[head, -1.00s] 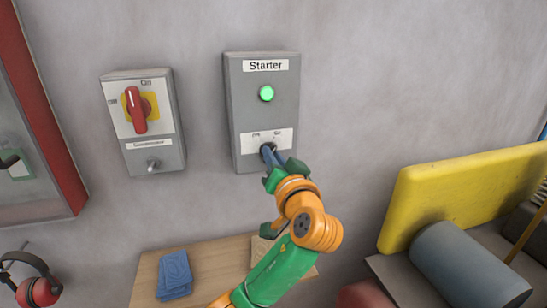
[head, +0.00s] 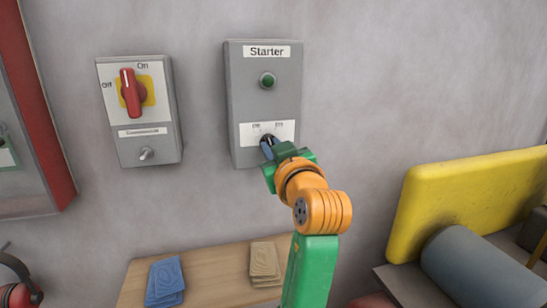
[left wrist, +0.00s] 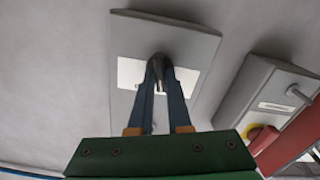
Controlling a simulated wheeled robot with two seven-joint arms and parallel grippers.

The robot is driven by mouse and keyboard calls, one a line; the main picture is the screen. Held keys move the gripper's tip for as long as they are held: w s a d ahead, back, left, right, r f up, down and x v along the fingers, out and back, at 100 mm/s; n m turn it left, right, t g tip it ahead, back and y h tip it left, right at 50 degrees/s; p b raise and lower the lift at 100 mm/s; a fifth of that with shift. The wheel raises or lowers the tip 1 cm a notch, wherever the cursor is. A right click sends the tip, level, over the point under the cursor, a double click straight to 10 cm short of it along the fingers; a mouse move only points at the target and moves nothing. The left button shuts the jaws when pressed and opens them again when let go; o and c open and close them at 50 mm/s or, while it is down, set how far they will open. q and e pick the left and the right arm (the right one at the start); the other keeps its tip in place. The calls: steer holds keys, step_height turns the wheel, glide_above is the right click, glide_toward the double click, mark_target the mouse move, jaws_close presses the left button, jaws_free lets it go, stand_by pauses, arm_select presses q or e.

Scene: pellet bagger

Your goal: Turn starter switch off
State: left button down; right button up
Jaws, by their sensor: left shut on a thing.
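The grey starter box (head: 236,100) is on the wall, labelled "Starter". Its round green lamp (head: 267,81) is dark. The black starter switch knob (head: 267,140) sits on the white plate low on the box, partly hidden by my gripper. My left gripper (head: 266,146) is shut on the knob, its arm coming up from below. In the left wrist view, the two blue fingers (left wrist: 160,80) close on the dark knob (left wrist: 158,62) from both sides. My right gripper is not in view.
A grey box with a red rotary switch (head: 130,93) and a small metal toggle (head: 146,154) hangs to the left. A wooden shelf (head: 210,272) with blue and tan cards lies below. A yellow padded block (head: 450,200) stands at right.

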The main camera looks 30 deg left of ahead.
arm_select(q)
steer(key=shift+n+b, duration=0.5)
steer(key=shift+n, duration=0.7)
steer(key=c, duration=0.9)
jaws_free()
steer(key=shift+a, duration=0.1)
steer(key=shift+o, duration=0.2)
steer(key=shift+n, duration=0.3)
steer(key=b+v, duration=0.2)
steer(key=v, duration=0.5)
steer(key=shift+b, duration=0.35)
